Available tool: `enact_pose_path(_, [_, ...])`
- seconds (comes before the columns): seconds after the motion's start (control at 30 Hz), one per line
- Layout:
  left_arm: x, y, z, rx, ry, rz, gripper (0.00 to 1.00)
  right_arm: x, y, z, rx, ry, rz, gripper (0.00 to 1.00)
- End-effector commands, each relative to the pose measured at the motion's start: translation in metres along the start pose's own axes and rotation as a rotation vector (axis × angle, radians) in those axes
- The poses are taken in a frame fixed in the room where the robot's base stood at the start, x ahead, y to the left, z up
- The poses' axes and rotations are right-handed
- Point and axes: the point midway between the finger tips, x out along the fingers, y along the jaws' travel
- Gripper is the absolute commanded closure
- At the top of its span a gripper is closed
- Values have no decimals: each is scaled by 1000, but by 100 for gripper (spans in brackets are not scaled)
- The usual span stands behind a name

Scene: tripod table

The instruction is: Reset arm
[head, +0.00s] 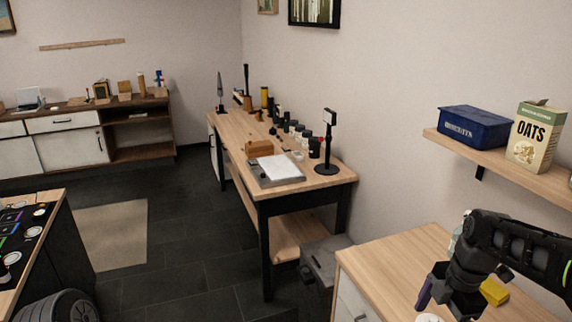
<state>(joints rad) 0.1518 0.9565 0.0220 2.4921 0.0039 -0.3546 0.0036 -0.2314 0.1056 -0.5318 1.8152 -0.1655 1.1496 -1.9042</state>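My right arm comes in from the right edge, and its black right gripper (446,297) hangs low over the near right wooden counter (385,262). A dark purple piece (424,293) shows at the gripper's left side; I cannot tell whether it is a finger or a separate thing. The fingers are partly hidden, so whether they are open or shut is unclear. My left gripper is not in view. A black tripod-like stand (328,140) stands upright on the long wooden table (328,179), well away from the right gripper.
A yellow block (494,291) is beside the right gripper. A wall shelf (545,182) above holds a blue box (474,127) and an oats box (536,135). A grey bin (318,272) stands beside the counter. The dark floor (190,215) is open at centre left.

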Motion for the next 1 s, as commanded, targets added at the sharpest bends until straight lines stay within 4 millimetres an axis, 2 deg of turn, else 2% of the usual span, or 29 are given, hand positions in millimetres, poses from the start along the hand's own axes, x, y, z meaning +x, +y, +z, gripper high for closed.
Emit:
enact_pose_path(0.27, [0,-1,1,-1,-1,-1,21,9,38,0,311,-8,164,5])
enact_pose_path(0.37, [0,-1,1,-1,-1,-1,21,24,57,-11,461,12,232,5])
enact_pose_path(0.47, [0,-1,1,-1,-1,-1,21,51,75,-28,647,51,296,5])
enact_pose_path(0.57, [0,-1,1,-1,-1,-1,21,100,89,-56,899,125,343,5])
enact_pose_path(0.6, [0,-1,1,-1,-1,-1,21,127,89,-70,1016,162,349,5])
enact_pose_path(0.67, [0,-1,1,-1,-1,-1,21,171,81,-94,1197,221,338,5])
enact_pose_path(0.7, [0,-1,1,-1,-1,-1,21,199,70,-109,1309,257,320,5])
enact_pose_path(0.77, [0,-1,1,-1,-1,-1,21,237,49,-131,1464,301,281,5])
enact_pose_path(0.8, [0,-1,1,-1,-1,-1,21,261,30,-146,1550,319,244,5])
enact_pose_path(0.87, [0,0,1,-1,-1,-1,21,292,-2,-167,1661,333,182,5])
enact_pose_path(0.9, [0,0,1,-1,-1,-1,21,309,-24,-180,1717,332,136,5])
enact_pose_path(1.0, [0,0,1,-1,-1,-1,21,339,-79,-208,1777,299,21,5])
